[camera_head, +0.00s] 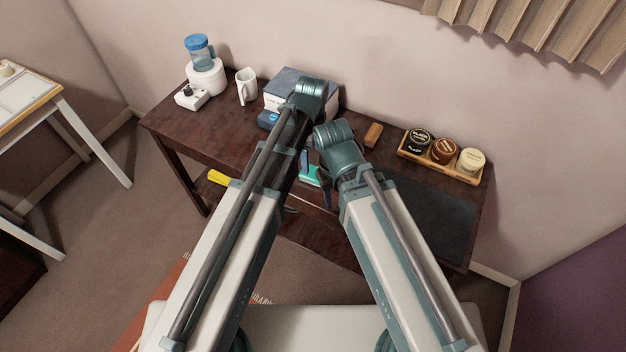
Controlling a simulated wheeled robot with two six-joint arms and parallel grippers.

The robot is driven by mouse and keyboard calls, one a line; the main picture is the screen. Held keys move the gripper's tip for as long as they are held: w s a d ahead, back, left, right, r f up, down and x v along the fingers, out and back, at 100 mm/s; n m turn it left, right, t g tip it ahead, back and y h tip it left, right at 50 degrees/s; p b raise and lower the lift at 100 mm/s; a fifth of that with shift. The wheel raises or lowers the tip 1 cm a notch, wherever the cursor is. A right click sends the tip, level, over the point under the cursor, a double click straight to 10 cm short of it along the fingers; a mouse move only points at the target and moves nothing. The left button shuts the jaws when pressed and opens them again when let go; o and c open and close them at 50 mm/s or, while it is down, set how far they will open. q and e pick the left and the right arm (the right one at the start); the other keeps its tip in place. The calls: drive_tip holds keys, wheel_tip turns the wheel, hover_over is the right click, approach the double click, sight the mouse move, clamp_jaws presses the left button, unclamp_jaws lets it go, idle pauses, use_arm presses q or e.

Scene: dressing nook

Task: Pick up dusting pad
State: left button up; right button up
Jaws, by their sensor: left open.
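No thing can be named for certain as the dusting pad. A small teal-green flat item (310,176) shows in the gap between my arms near the desk's front edge and is partly covered. A small brown block (373,134) lies on the desk to the right of my arms. My left gripper (307,164) is low between the two arms, close to the teal item. It is open, mostly hidden by the arm links, and holds nothing that I can see. My right gripper is hidden behind its own arm.
The dark wooden desk (215,131) bears a white jug (246,87), a blue-topped appliance (205,75), a grey-lidded box (283,84) and a wooden tray (432,167) with three jars. A dark mat (432,218) covers its right part. A yellow item (218,178) shows below the front edge.

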sight(313, 172)
use_arm(q)
drive_tip(key=shift+f+b, duration=0.3)
drive_tip(key=shift+f, duration=0.55)
use_arm(e)
drive_tip(key=shift+f, duration=0.8)
use_arm(q)
wheel_tip(313, 172, down, 5)
drive_tip(key=b, duration=0.5)
drive_tip(key=shift+w+d+f, duration=0.1)
drive_tip(key=shift+f, duration=0.05)
use_arm(e)
wheel_tip(313, 172, down, 5)
drive_tip(key=shift+f, duration=0.2)
drive_tip(key=shift+r, duration=0.15)
use_arm(q)
drive_tip(key=shift+c, duration=0.3)
drive_tip(key=c, duration=1.3)
drive_tip(key=shift+c, duration=0.2)
drive_tip(key=shift+r, duration=0.2)
